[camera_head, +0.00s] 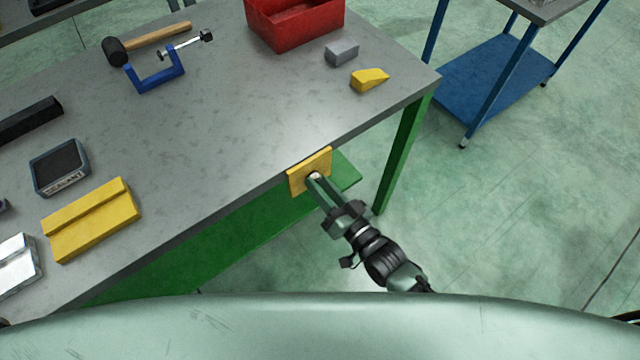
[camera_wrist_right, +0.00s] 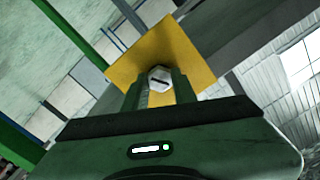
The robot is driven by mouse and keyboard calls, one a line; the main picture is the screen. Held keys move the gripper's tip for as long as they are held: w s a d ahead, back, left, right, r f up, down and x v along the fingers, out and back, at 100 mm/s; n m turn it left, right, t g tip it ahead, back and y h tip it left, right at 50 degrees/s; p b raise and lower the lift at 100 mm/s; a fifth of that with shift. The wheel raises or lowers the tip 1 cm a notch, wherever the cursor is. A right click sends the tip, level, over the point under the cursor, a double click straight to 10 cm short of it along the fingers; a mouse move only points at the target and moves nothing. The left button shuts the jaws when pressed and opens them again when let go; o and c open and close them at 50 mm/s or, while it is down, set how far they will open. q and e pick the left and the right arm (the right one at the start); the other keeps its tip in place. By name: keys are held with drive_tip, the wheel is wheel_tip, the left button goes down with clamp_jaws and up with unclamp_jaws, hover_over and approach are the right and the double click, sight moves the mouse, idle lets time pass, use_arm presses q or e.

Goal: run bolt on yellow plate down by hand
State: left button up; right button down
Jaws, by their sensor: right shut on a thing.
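The yellow plate (camera_head: 296,181) is upright at the front edge of the grey workbench. It also shows in the right wrist view (camera_wrist_right: 190,50), turned at an angle. The bolt (camera_wrist_right: 160,75) has a pale hex head with a dark slot and sits near the plate's middle. My right gripper (camera_head: 316,180) reaches up to the plate from the lower right. Its fingers (camera_wrist_right: 160,90) are shut on the bolt head, one on each side. The bolt's shank is hidden. My left gripper is in neither view.
The grey workbench (camera_head: 220,110) holds a red bin (camera_head: 295,30), a grey block (camera_head: 342,52), a yellow wedge (camera_head: 369,80), a blue clamp (camera_head: 155,80), a mallet (camera_head: 150,40) and a yellow stepped block (camera_head: 92,220). A green bench leg (camera_head: 402,150) stands right of the plate.

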drive_tip(key=shift+s+d+f, duration=0.1)
drive_tip(key=shift+s+f, duration=0.05)
drive_tip(key=shift+f, duration=0.15)
drive_tip(key=c, duration=1.4)
unclamp_jaws()
drive_tip(key=shift+c, duration=0.2)
drive_tip(key=o, duration=0.3)
drive_tip(key=shift+d+r, duration=0.15)
drive_tip(key=shift+r, duration=0.1)
drive_tip(key=shift+b+v, duration=0.5)
drive_tip(key=shift+v, duration=3.45)
